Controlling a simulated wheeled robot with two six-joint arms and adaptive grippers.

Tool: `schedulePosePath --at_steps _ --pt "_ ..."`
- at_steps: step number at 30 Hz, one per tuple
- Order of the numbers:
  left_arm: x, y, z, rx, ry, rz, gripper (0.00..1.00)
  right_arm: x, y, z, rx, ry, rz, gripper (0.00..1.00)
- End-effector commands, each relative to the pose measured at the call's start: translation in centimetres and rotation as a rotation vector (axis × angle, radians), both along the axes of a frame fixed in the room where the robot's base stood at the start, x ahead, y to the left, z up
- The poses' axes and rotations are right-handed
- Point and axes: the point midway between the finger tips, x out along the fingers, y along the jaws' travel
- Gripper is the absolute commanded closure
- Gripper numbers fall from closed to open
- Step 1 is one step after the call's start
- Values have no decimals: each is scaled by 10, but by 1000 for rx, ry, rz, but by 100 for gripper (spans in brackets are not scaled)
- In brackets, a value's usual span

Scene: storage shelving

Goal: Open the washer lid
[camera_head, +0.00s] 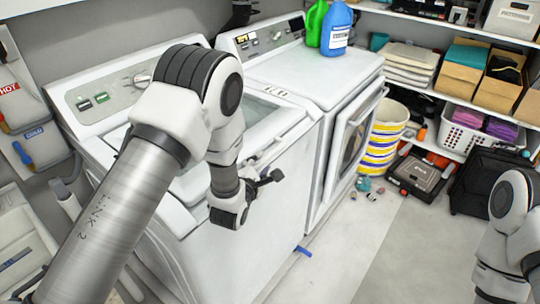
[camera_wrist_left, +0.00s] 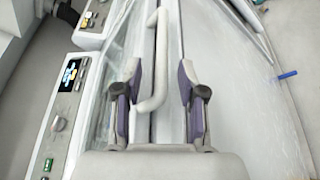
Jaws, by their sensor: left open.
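The white washer (camera_head: 255,245) stands in the middle of the head view, with its control panel (camera_head: 110,95) behind. Its lid (camera_head: 268,125) has a glass pane and looks shut or nearly shut; my left arm hides much of it. My left gripper (camera_head: 262,183) is at the lid's front edge. In the left wrist view, the left gripper (camera_wrist_left: 160,98) is open, with its fingers on either side of a white bar handle (camera_wrist_left: 155,55). I cannot tell whether they touch it. My right gripper is not in view; part of my right arm shows at lower right.
A white dryer (camera_head: 320,85) stands to the right, with green and blue bottles (camera_head: 337,30) on top. A striped basket (camera_head: 383,140) and a toolbox (camera_head: 418,175) are on the floor beyond. Shelves (camera_head: 440,35) line the back right. The floor in front is mostly clear.

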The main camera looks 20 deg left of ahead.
Motion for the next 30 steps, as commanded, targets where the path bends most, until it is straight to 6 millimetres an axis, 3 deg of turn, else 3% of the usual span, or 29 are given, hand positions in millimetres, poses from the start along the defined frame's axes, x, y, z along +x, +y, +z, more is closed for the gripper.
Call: schedulePosePath --at_steps 6,16,19,20,30 --pt "39 0 -7 1 0 0 60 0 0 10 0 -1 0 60" --pt "48 0 -11 2 4 0 60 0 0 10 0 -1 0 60" --pt "48 0 -11 2 4 0 95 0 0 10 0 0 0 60" --pt "48 0 -11 2 4 0 100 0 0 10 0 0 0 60" --pt "50 0 -4 -7 3 0 100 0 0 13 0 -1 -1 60"
